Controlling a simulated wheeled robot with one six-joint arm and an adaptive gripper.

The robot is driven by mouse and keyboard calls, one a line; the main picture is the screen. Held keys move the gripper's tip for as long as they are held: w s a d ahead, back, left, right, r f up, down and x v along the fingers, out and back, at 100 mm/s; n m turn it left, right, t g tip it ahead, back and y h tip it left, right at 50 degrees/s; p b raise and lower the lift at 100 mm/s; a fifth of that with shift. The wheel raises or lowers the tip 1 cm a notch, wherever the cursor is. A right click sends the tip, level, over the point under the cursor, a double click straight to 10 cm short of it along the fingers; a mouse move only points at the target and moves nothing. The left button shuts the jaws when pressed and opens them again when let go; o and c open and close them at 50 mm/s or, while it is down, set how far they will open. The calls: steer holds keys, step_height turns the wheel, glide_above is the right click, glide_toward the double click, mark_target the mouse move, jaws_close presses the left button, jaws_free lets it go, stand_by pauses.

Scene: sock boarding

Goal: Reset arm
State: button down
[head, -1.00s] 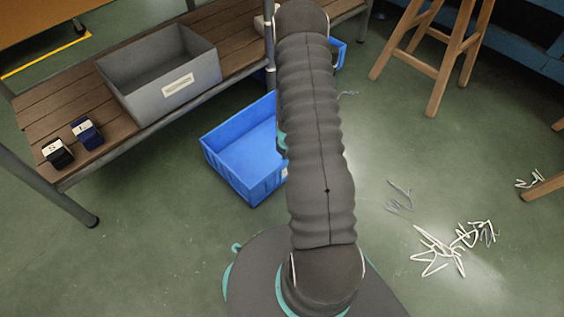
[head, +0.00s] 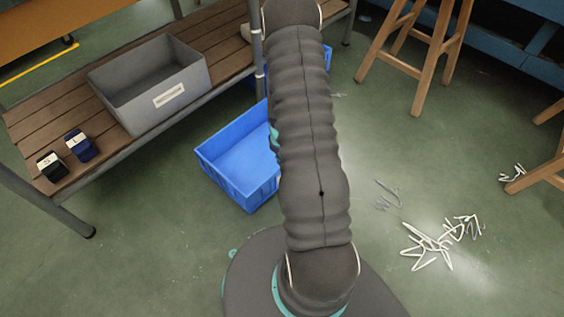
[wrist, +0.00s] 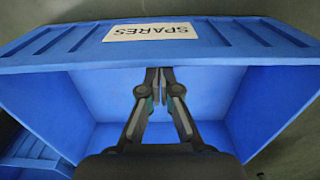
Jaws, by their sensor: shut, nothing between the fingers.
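My gripper (wrist: 160,88) shows in the wrist view with its two fingertips together and nothing between them. It is in front of the opening of a blue bin (wrist: 80,110) with a white label reading SPARES, seen upside down. I cannot tell whether the fingertips are inside the bin or just outside it. In the head view my arm, in a grey ribbed sleeve, runs up the middle of the picture, and the gripper itself is out of view there.
A blue bin (head: 215,165) stands on the floor left of my arm. A slatted wooden bench (head: 55,110) holds a grey bin (head: 185,110) and two small dark folded items. A wooden stool (head: 425,85) and scattered white pieces (head: 430,250) are at right.

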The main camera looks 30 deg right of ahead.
step_height(320, 180, up, 4)
steer(key=shift+r+p, duration=0.1)
steer(key=shift+p, duration=0.65)
